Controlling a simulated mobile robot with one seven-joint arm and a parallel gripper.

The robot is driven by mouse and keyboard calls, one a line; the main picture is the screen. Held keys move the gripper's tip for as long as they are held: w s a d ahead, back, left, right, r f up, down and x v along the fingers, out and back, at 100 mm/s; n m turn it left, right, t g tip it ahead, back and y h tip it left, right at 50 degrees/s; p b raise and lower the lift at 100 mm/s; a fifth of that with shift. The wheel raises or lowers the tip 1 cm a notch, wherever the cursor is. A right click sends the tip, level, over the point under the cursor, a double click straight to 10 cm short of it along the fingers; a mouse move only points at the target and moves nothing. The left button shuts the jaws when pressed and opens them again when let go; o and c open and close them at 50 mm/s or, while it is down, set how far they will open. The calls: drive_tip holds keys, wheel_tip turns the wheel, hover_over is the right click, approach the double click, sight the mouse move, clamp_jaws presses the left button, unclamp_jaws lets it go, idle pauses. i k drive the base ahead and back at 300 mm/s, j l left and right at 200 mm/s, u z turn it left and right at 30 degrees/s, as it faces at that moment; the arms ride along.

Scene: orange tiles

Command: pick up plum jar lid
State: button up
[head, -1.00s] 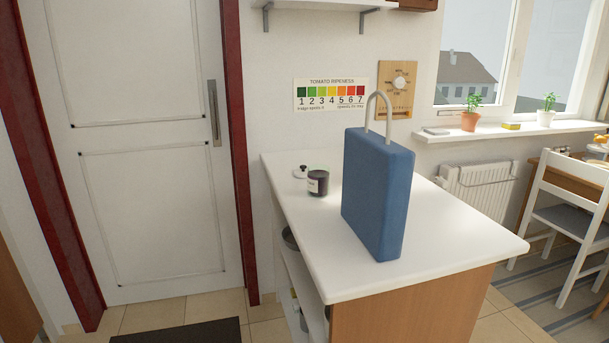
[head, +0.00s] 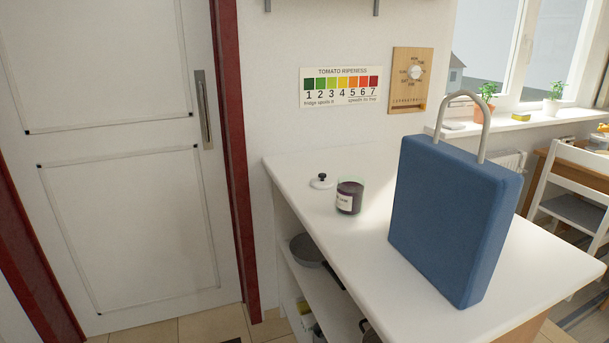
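A small white lid with a black knob (head: 321,181) lies on the white counter (head: 360,255), near its back left edge. Beside it, to the right, stands a dark plum-coloured jar (head: 349,196) with a pale label. The lid is off the jar, a short gap from it. My gripper does not show in the head view.
A large blue bag-like block with a grey loop handle (head: 455,220) stands upright on the counter, right of the jar. Open shelves under the counter hold a pan (head: 308,250). A white door (head: 120,160) is at left. The counter around the lid is clear.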

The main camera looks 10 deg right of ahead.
sight(322, 181)
drive_tip(key=i+j, duration=1.6)
drive_tip(key=i+j+z, duration=0.1)
drive_tip(key=i+j, duration=0.6)
drive_tip(key=j, duration=0.25)
drive_tip(key=z, duration=1.35)
drive_tip(key=i+l+z, duration=0.15)
drive_tip(key=z, duration=0.35)
drive_tip(key=i+z, duration=0.35)
drive_tip(key=z, duration=0.15)
